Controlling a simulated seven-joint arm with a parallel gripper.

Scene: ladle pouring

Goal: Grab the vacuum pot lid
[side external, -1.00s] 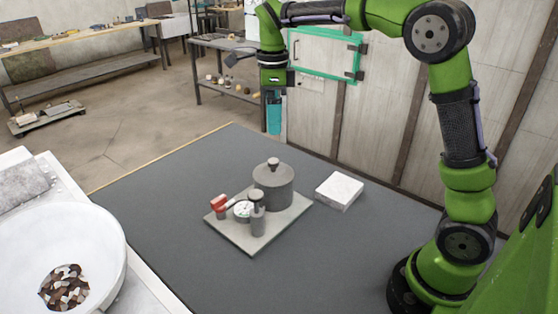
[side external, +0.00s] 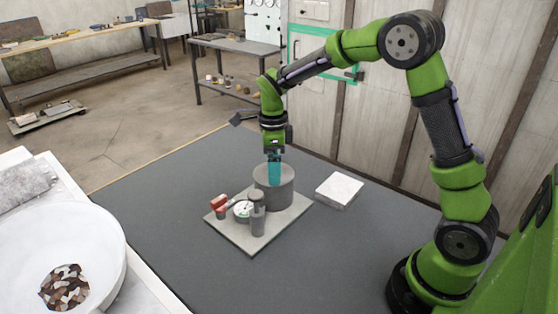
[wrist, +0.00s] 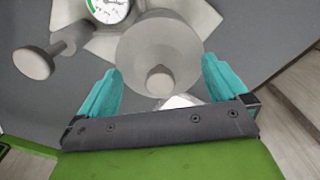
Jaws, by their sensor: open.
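The grey vacuum pot (side external: 274,192) stands upright on a square base plate (side external: 238,243) on the dark table. Its lid (wrist: 150,45) shows in the wrist view as a grey disc with a round knob (wrist: 160,80). In the side view my gripper hides the knob and part of the lid. My gripper (side external: 274,184) points down, its teal fingers at the height of the lid. In the wrist view my gripper (wrist: 162,85) is open, one finger on each side of the knob with a gap to both. I cannot tell the exact height of the fingertips over the lid.
A dial gauge (side external: 242,210), a red-handled valve (side external: 219,206) and a grey post with a round cap (side external: 257,215) stand on the plate in front of the pot. A white box (side external: 339,191) lies to the right. A white bowl (side external: 60,260) is at the left.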

